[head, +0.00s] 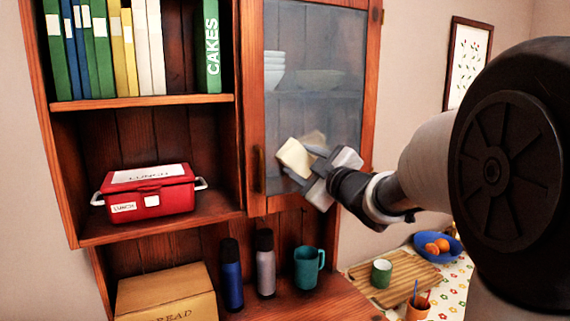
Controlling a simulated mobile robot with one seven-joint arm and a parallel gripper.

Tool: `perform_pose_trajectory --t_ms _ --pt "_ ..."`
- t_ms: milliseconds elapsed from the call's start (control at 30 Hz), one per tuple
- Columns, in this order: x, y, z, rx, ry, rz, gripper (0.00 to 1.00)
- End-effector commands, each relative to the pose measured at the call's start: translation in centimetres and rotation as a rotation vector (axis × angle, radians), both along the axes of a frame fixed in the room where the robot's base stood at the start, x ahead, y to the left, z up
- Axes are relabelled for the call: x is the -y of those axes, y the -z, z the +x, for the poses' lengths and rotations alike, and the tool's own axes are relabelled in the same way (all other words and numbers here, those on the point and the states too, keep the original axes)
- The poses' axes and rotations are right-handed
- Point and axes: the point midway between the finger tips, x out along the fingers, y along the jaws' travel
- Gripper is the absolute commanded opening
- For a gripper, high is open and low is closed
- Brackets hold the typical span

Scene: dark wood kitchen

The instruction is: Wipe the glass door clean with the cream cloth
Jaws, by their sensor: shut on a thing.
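The glass door (314,100) has a wooden frame and closes the upper right cabinet. Its pane looks hazy, and bowls show dimly behind it. My gripper (312,168) is in front of the lower part of the pane, shut on the cream cloth (294,157). The cloth sticks out to the left of the fingers, close to the glass; I cannot tell whether it touches. A faint reflection shows above it in the pane. The door's handle (259,170) is on the left of the frame.
Left shelves hold several books (120,50) and a red lunch box (150,190). At right are a cutting board (405,272) and a fruit bowl (436,250).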

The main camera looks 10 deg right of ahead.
Motion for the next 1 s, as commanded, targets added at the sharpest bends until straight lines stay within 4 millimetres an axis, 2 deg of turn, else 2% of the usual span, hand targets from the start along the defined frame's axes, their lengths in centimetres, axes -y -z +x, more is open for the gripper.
perform_pose_trajectory --t_ms 467,833,1000 --pt "-0.1 0.0 0.7 0.0 0.0 0.0 0.3" --pt "2.6 -0.1 1.4 0.001 0.002 0.0 0.3" --pt "3.3 0.0 1.6 0.0 0.0 0.0 0.3"
